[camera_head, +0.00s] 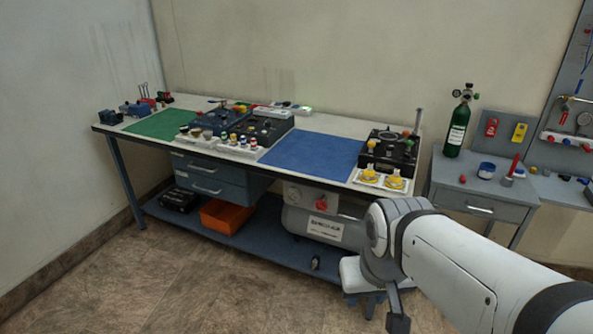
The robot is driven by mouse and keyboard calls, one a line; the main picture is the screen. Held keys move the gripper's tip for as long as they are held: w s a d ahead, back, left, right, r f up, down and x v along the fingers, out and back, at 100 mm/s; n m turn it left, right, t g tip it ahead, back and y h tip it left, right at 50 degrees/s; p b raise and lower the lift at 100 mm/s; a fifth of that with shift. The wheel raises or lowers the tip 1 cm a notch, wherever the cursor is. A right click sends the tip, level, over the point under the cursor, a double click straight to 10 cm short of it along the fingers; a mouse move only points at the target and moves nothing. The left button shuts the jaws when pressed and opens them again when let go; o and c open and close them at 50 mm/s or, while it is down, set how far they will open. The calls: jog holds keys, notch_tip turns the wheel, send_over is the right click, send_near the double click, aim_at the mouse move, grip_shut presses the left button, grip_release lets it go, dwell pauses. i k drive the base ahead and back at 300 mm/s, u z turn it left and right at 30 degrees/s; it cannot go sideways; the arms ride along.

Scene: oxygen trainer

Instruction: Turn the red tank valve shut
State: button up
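A red round knob (321,203) shows on the front of a grey tank (294,222) on the lower shelf of the bench. The tank's white label (325,229) has dark print too small to read. A green gas cylinder (457,130) stands on the small cabinet at the right, with a valve and gauges on top and a small red part (457,93). My gripper (372,306) is low in front of the tank's right end, apart from the red knob and below it to the right. Its dark fingers are small and partly hidden, so their opening is unclear.
The long bench (325,124) carries trainer boxes, small bottles, a green mat (160,124) and a blue mat (312,155). Drawers (208,188) hang beneath. An orange bin (222,215) and black case (180,199) sit on the lower shelf. The floor (200,285) in front is clear.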

aim_at(321, 205)
jog(key=i, duration=0.95)
jog(key=u, duration=1.55)
jog(key=k, duration=1.4)
jog(key=z, duration=0.7)
jog(key=i, duration=0.5)
